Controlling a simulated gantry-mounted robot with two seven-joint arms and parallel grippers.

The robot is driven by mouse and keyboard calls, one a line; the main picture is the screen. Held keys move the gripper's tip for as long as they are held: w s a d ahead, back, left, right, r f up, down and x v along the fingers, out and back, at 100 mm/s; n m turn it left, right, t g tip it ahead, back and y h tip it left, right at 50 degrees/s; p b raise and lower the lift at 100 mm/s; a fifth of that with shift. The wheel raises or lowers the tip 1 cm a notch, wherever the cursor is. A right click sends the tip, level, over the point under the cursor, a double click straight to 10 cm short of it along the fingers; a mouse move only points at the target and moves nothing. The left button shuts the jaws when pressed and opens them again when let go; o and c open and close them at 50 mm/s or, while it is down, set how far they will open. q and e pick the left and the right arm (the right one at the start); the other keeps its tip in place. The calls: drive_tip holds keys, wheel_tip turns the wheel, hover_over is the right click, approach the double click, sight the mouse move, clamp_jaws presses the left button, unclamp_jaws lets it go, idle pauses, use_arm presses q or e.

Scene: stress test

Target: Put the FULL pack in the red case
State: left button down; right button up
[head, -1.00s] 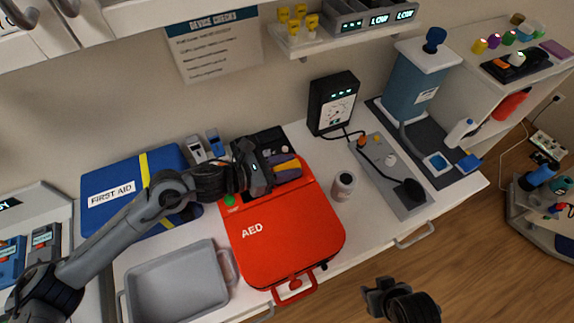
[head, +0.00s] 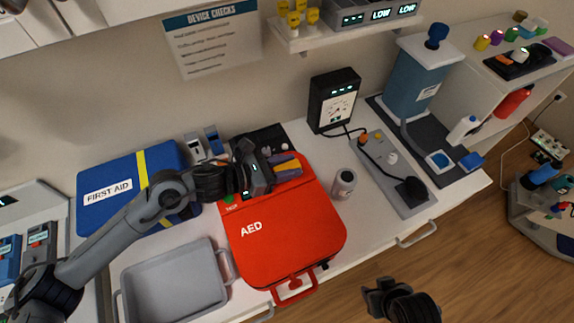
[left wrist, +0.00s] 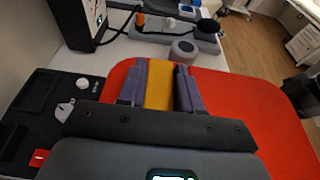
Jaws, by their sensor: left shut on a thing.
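The red case (head: 285,238), marked AED, lies on the white counter with its handle toward the front edge. My left gripper (head: 286,166) is over its back edge, shut on a yellow-orange thing (left wrist: 160,84). In the left wrist view the purple-grey fingers (left wrist: 160,88) press it from both sides; most of it and any label are hidden. Whether it touches the case is unclear.
A blue first aid bag (head: 112,190) and an empty grey tray (head: 172,285) lie left of the case. A small grey canister (head: 344,183) stands close on its right. A black meter (head: 333,100) is behind. The rack above shows LOW displays (head: 381,15).

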use_arm(q)
drive_tip(key=c, duration=0.7)
unclamp_jaws()
drive_tip(key=v, duration=0.9)
drive_tip(key=shift+a, duration=0.1)
drive_tip(key=shift+v, duration=0.8)
drive_tip(key=shift+r, duration=0.1)
